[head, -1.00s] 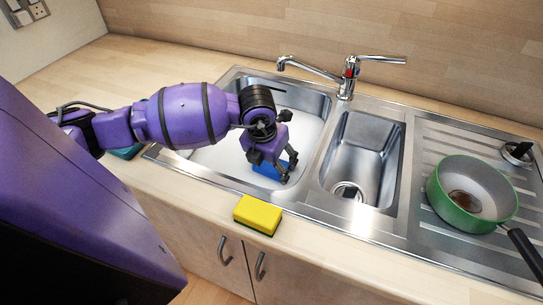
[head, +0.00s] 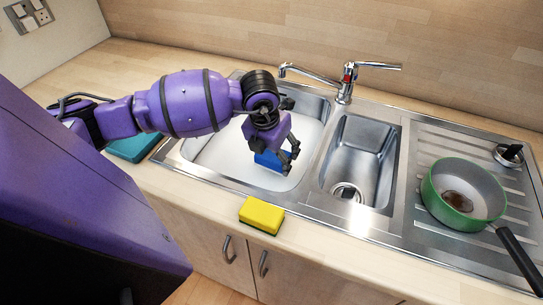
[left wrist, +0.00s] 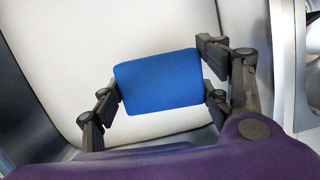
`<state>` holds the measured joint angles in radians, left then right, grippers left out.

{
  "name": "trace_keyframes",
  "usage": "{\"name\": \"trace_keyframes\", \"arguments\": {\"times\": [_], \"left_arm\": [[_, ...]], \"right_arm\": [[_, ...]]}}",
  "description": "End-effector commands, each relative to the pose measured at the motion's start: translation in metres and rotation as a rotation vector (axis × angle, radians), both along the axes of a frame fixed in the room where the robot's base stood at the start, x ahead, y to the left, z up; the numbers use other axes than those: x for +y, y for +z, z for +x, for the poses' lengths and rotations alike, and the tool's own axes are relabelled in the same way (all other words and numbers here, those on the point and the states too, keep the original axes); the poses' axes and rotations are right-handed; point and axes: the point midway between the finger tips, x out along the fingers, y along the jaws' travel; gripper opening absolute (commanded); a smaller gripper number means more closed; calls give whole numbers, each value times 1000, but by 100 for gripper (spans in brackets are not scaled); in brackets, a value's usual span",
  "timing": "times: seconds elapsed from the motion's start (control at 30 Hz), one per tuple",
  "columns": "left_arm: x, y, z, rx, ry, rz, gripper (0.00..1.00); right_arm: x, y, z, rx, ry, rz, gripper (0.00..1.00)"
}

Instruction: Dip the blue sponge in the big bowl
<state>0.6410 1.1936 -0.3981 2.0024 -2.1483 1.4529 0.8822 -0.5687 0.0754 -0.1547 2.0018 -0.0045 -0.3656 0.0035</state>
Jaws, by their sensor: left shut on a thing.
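The blue sponge (head: 268,160) is between the fingers of my left gripper (head: 277,157), which is shut on it. Both are over the big bowl (head: 216,154), the larger, left-hand sink basin with a pale white interior. In the left wrist view the sponge (left wrist: 158,82) is gripped at its left and right ends by the fingers (left wrist: 160,95), with the white basin interior (left wrist: 110,30) behind it. I cannot tell whether the sponge touches anything in the basin. My right gripper is not in view.
A small basin (head: 356,150) lies right of the big bowl, with a tap (head: 346,76) behind. A green pan (head: 447,205) stands on the drainer at the right. A yellow sponge (head: 262,214) lies on the front counter edge. A teal object (head: 132,147) is at left.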

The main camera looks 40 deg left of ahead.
Motion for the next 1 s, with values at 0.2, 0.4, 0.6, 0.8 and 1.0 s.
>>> {"name": "trace_keyframes", "arguments": {"times": [0.2, 0.4, 0.6, 0.8, 1.0], "left_arm": [[0, 27, 1, -6, 0, 1, 49], [0, 47, 1, -6, 0, 1, 49], [0, 67, 1, -6, 0, 1, 49], [0, 87, 1, -7, 0, 1, 49], [0, 105, 1, -6, 0, 0, 49]], "right_arm": [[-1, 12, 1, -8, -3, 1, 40], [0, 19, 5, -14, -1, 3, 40], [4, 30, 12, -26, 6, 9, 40], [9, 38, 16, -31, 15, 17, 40], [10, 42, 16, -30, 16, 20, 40]]}}
